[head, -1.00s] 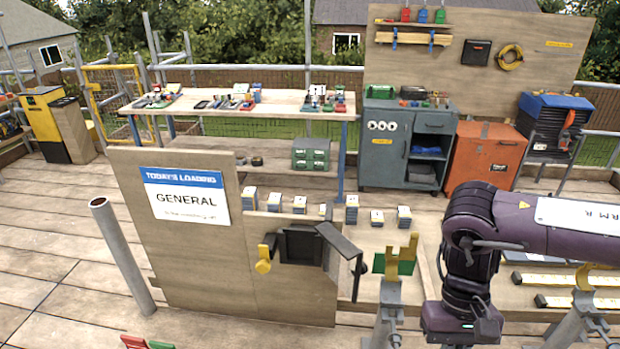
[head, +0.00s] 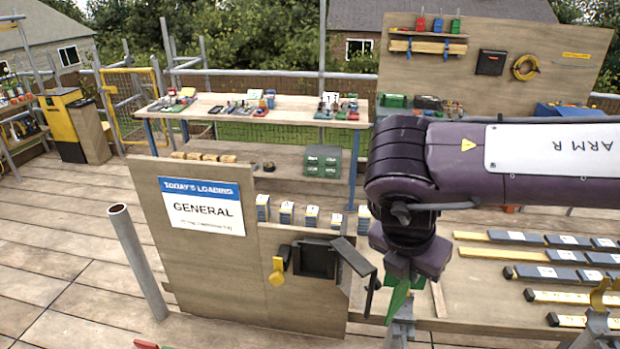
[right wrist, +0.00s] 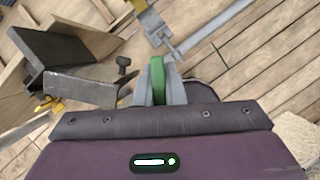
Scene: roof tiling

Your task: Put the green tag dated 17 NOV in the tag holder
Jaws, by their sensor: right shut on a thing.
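My right gripper (head: 400,272) points down and is shut on a green tag (head: 398,300). The tag also shows edge-on between the fingers in the right wrist view (right wrist: 157,78). Its date cannot be read. A black box with a tilted flap (head: 316,258), which looks like the tag holder, is mounted on the wooden board left of the gripper. A yellow lever (head: 277,273) is at its left side. In the right wrist view the dark box (right wrist: 60,55) is at upper left, apart from the tag. My left gripper is not in view.
The wooden board (head: 205,285) bears a sign reading GENERAL (head: 203,206). A grey post (head: 138,275) stands at its left. A grey stand (head: 400,332) is below the tag. Yellow and dark bars lie on the bench at right. Small block stacks stand behind the board.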

